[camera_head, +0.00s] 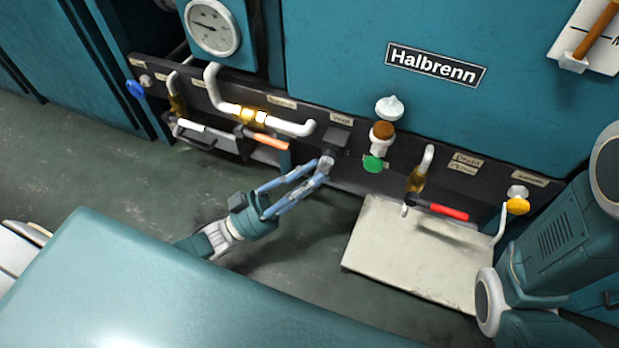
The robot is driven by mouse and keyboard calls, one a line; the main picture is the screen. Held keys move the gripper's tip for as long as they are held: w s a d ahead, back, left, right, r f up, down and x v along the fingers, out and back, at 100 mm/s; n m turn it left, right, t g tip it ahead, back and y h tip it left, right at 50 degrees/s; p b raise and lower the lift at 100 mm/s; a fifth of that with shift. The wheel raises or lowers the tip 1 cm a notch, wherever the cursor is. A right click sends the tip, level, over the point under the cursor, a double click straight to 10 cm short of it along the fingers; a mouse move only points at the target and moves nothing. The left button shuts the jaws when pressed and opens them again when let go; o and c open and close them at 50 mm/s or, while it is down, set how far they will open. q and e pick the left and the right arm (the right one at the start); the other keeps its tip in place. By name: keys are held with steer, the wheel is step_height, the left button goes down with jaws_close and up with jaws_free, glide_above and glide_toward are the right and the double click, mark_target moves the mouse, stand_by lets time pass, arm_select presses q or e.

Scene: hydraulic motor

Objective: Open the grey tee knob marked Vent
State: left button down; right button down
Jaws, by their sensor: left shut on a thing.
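The grey tee knob (327,160) sits on the front of a dark square block (336,139) on the black panel, under a small label (341,118) that seems to read Vent. My left gripper (323,170) reaches up to it from the lower left. Its blue-grey fingers are shut on the knob, and their tips hide much of it. How far the knob is turned cannot be told. My right arm shows at the right edge, but its gripper is not in view.
Right of the knob are a green knob (374,164), a red lever (442,210) and a yellow knob (517,206). Left are an orange-handled lever (262,138) and a blue knob (135,88). A pale plate (405,262) lies below. Floor around my left gripper is clear.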

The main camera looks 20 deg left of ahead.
arm_select(q)
steer(key=shift+w+d+f+n+t+y+b, duration=0.15)
steer(key=shift+n+t+y+b, duration=0.5)
steer(key=shift+n+t, duration=0.95)
steer(key=shift+w+d+n+t+y+b, duration=0.2)
steer(key=shift+n+t+y+b, duration=0.45)
steer(key=shift+n+t, duration=0.9)
steer(key=shift+n, duration=0.35)
steer(key=c, duration=1.6)
jaws_free()
steer(key=shift+o, duration=0.6)
steer(key=shift+d, duration=0.1)
steer(key=shift+s+f, duration=0.1)
steer(key=shift+s, duration=0.05)
